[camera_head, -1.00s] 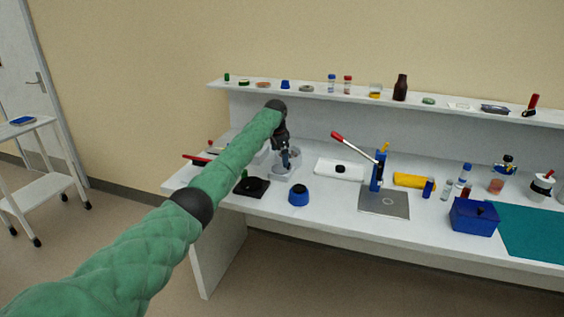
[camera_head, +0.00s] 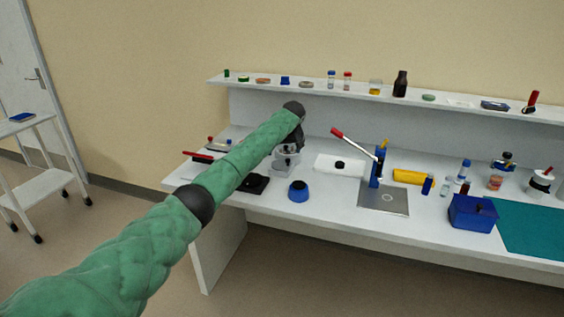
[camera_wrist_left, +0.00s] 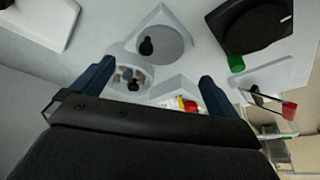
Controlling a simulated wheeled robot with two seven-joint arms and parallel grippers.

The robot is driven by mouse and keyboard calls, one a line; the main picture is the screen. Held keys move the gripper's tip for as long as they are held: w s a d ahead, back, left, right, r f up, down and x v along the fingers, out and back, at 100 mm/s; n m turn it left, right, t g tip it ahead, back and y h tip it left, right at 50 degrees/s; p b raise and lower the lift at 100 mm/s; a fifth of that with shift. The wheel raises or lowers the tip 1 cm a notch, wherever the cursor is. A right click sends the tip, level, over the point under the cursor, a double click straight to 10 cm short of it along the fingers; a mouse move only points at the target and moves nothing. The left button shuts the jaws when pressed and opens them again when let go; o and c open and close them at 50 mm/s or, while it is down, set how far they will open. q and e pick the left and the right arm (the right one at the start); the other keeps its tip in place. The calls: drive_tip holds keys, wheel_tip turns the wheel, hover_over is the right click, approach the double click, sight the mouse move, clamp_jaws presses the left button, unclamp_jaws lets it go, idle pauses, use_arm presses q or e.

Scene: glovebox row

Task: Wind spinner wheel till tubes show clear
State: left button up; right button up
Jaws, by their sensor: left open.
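The spinner (camera_head: 284,162) is a pale grey device on the left part of the bench, partly hidden by my left arm. In the left wrist view it shows a round grey disc with a black knob (camera_wrist_left: 147,46) and, beside it, a round cup (camera_wrist_left: 118,71) with several small round ends inside. I cannot tell whether the tubes are clear. My left gripper (camera_wrist_left: 155,88) is open and empty, its dark blue fingers spread over the spinner; no contact shows. In the head view the gripper (camera_head: 293,144) is dark and small above the spinner. My right gripper is out of view.
A black square pad (camera_head: 257,185) and a blue round pot (camera_head: 298,191) stand near the spinner. A press with a red-tipped lever (camera_head: 378,170), yellow roll (camera_head: 412,177) and blue box (camera_head: 473,213) stand farther right. A shelf (camera_head: 310,91) runs behind.

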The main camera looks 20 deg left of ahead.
sight(281, 164)
use_arm(q)
drive_tip(key=shift+n, duration=0.7)
drive_tip(key=shift+f, duration=0.15)
drive_tip(key=shift+p+x, duration=0.9)
drive_tip(key=shift+x, duration=2.9)
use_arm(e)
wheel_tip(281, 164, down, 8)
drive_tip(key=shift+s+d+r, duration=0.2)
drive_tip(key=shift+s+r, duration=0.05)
use_arm(q)
drive_tip(key=c, duration=1)
